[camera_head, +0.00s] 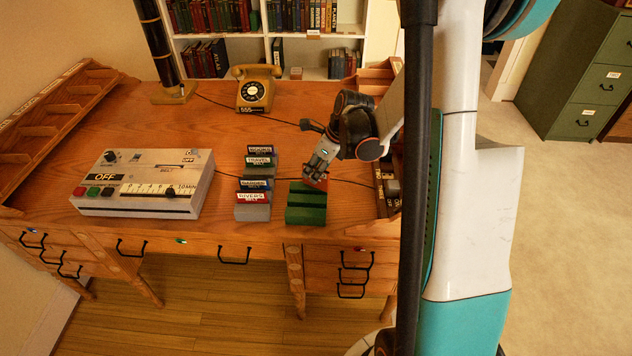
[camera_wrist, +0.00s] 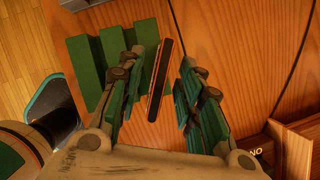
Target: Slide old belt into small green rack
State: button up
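The small green rack (camera_head: 306,213) stands near the desk's front edge, right of the labelled cartridges. In the wrist view its green slabs (camera_wrist: 84,72) show at the left. A thin dark piece with an orange edge (camera_wrist: 160,82), perhaps the old belt, shows between my fingers; its orange-red side (camera_head: 317,182) shows at the rack's back end. I cannot tell whether it sits in a slot. My gripper (camera_head: 315,170) points down over it. In the wrist view my gripper (camera_wrist: 158,98) is open, with a clear gap on the piece's right.
A control box (camera_head: 145,182) is at the left. Cartridges in grey racks, one labelled RIVERS (camera_head: 252,197), stand close left of the green rack. A telephone (camera_head: 256,88) is at the back. A wooden organizer (camera_head: 390,190) is close on the right.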

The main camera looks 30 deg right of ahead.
jog(key=shift+w+f, duration=0.1)
jog(key=shift+f, duration=0.2)
jog(key=shift+r, duration=0.1)
grip_shut()
